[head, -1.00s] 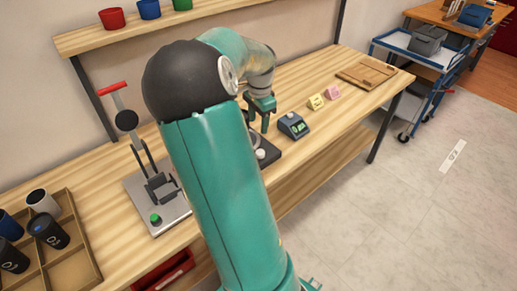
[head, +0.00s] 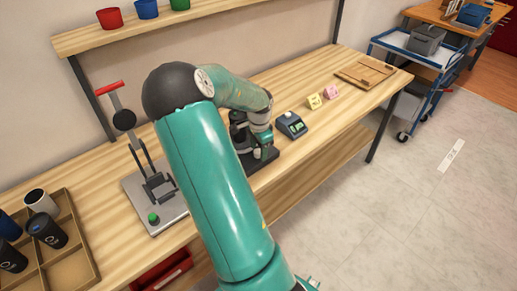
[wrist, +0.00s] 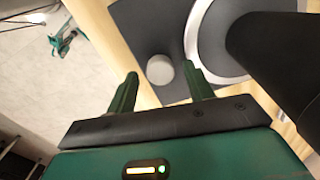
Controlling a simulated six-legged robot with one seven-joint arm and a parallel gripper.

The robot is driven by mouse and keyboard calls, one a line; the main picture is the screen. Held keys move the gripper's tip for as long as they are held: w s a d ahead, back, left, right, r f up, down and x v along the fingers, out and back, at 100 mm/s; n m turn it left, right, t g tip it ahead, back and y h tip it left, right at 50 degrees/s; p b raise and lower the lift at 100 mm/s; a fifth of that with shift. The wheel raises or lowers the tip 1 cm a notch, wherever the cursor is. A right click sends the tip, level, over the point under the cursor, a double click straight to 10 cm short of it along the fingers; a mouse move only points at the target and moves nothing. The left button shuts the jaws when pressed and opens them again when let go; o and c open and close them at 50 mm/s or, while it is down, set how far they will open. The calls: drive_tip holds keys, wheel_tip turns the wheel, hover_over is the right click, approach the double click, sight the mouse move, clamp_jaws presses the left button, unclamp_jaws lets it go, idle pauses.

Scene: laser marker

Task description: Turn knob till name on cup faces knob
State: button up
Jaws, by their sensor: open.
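A small round white knob (wrist: 160,70) sits on a dark base (wrist: 150,25), which also shows on the bench in the head view (head: 262,162). In the wrist view the knob appears between my gripper's two green fingertips (wrist: 159,72); I cannot tell whether they touch it. My gripper is open. A black cup (wrist: 275,55) stands at the right of the wrist view, beside a pale ring (wrist: 192,40) on the base. No name shows on the cup's visible side. In the head view my arm hides the knob and most of the cup.
A press with a red handle (head: 109,87) stands left of the base. A small blue-grey control box (head: 291,125) stands close on the right. Yellow (head: 314,101) and pink (head: 331,92) blocks lie farther right. A wooden tray (head: 85,265) holds several cups at far left.

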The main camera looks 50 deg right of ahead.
drive_tip(key=shift+f, duration=0.2)
drive_tip(key=c, duration=1)
drive_tip(key=shift+n, duration=0.3)
drive_tip(key=n, duration=0.6)
drive_tip(key=shift+d+r, duration=0.1)
drive_tip(key=n, duration=0.6)
drive_tip(key=shift+w+n, duration=0.1)
drive_tip(key=shift+n, duration=0.2)
